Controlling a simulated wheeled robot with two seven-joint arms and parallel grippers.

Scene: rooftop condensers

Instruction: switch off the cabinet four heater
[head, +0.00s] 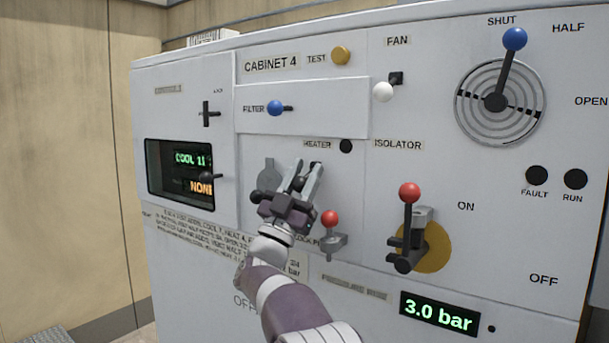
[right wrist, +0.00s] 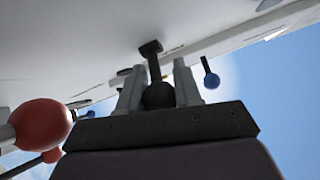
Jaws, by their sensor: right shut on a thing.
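The heater control sits under the HEATER label (head: 317,144) on the panel marked CABINET 4 (head: 270,64). My right gripper (head: 306,172) covers most of it in the head view. In the right wrist view, my right gripper (right wrist: 158,78) has its two fingers on either side of the black ball knob (right wrist: 158,96) of a short black lever. The lever's stem runs to a dark mount (right wrist: 151,47) on the panel. The gripper is shut on this knob. The lever's exact setting is hidden in the head view. My left gripper is not in view.
A red-knobbed lever (head: 330,218) stands close to my right gripper's lower right. The red isolator lever (head: 410,193) is farther right. The blue filter knob (head: 275,108) is above. A grey plate (head: 269,170) and black ball (head: 257,196) lie just left of the gripper.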

